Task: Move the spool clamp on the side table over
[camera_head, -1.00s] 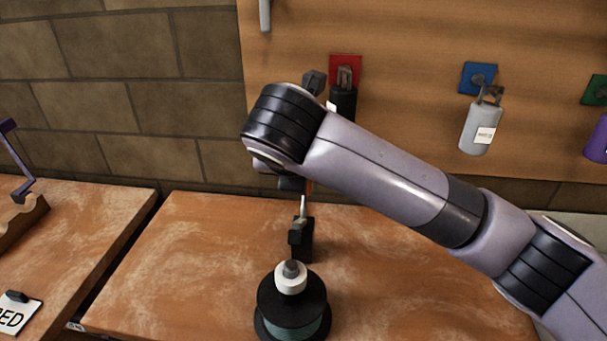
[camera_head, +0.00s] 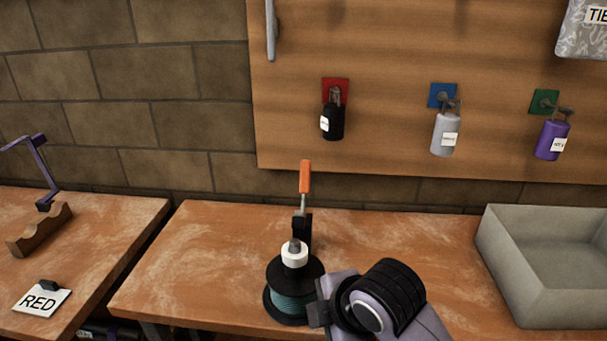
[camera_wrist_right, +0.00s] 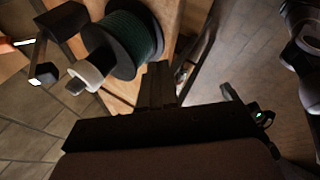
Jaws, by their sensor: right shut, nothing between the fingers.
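The spool clamp (camera_head: 302,230) stands on the side table (camera_head: 180,262), just behind a spool (camera_head: 290,303) of dark green line with black flanges and a white collar on top. Its orange handle (camera_head: 305,177) points straight up. In the right wrist view the spool (camera_wrist_right: 135,40) is close beyond my fingers, with the dark clamp (camera_wrist_right: 65,22) at the upper left. My right gripper (camera_wrist_right: 158,72) is shut and empty. In the head view it is low, at the spool's right side, mostly hidden by my wrist; I cannot tell whether it touches. My left gripper is not in view.
A grey bin (camera_head: 545,268) stands on the table's right. A board behind holds black (camera_head: 333,122), grey (camera_head: 445,135) and purple (camera_head: 551,140) bottles. The left table carries a RED card (camera_head: 40,300) and a wooden cradle (camera_head: 38,232). The side table's left part is bare.

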